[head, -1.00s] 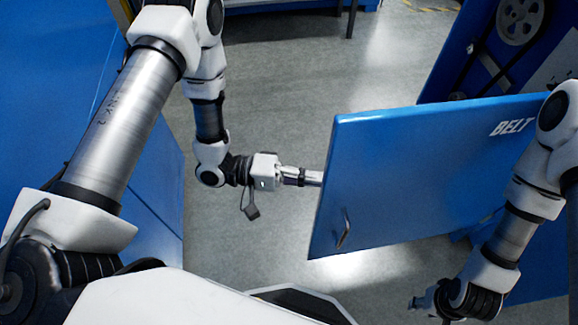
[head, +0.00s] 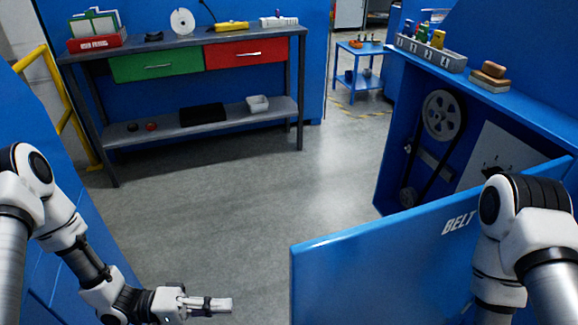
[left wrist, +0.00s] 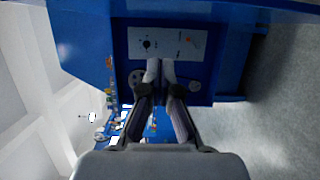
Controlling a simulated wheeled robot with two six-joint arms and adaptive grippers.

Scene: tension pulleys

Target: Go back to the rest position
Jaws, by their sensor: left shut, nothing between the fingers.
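My left gripper (head: 208,305) is at the bottom left of the head view, over bare floor, with its fingers together and empty. It points right, toward the open blue door marked BELT (head: 400,265), with a gap between them. In the left wrist view the two fingers (left wrist: 160,75) point toward the open cabinet with its pulleys and white panel (left wrist: 165,43). My right arm stands at the right, in front of the door; its gripper is out of the frame.
The blue cabinet at the right has a large pulley (head: 443,115) and a black belt inside. A grey workbench (head: 190,40) with a green and a red drawer stands at the back left. A small blue cart (head: 362,50) stands farther back. The floor between (head: 230,200) is clear.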

